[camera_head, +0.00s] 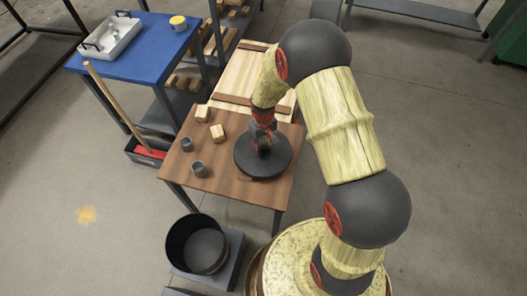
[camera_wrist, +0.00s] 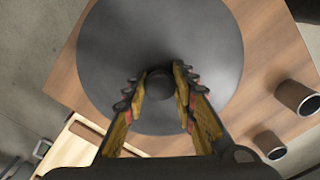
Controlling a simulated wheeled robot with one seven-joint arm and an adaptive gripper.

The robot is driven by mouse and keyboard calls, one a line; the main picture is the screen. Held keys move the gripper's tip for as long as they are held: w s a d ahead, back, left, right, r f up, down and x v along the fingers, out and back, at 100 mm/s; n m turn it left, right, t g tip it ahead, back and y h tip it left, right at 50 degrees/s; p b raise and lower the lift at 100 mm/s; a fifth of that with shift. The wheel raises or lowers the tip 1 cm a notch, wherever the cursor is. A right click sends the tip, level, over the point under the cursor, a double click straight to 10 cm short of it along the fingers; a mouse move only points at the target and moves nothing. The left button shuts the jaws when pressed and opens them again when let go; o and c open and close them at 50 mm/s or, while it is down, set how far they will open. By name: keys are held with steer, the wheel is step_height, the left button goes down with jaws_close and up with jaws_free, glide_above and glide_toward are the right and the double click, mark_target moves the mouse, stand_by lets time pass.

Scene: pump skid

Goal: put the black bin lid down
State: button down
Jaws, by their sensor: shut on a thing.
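The black bin lid (camera_head: 272,166) is a round dark disc with a knob in its middle. My gripper (camera_head: 263,143) is shut on that knob, and the lid lies level over the right part of the brown wooden table. In the wrist view the lid (camera_wrist: 205,60) fills the middle, and the fingertips of my gripper (camera_wrist: 158,88) stand on both sides of the round knob (camera_wrist: 160,80). I cannot tell whether the lid touches the tabletop or hangs just above it. The open black bin (camera_head: 180,246) stands on a low grey platform at the table's front.
The brown table (camera_head: 215,172) also holds two wooden blocks (camera_head: 217,132) and two small dark cups (camera_head: 198,169) left of the lid. A pale plank crate (camera_head: 245,75) lies behind. A blue table (camera_head: 150,62) with a tray (camera_head: 112,38) stands at back left.

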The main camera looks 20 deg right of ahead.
mark_target(263, 150)
steer(key=shift+f+b, duration=0.85)
steer(key=shift+f, duration=0.75)
steer(key=shift+f, duration=0.15)
steer(key=c, duration=1.5)
jaws_free()
steer(key=shift+o, duration=0.2)
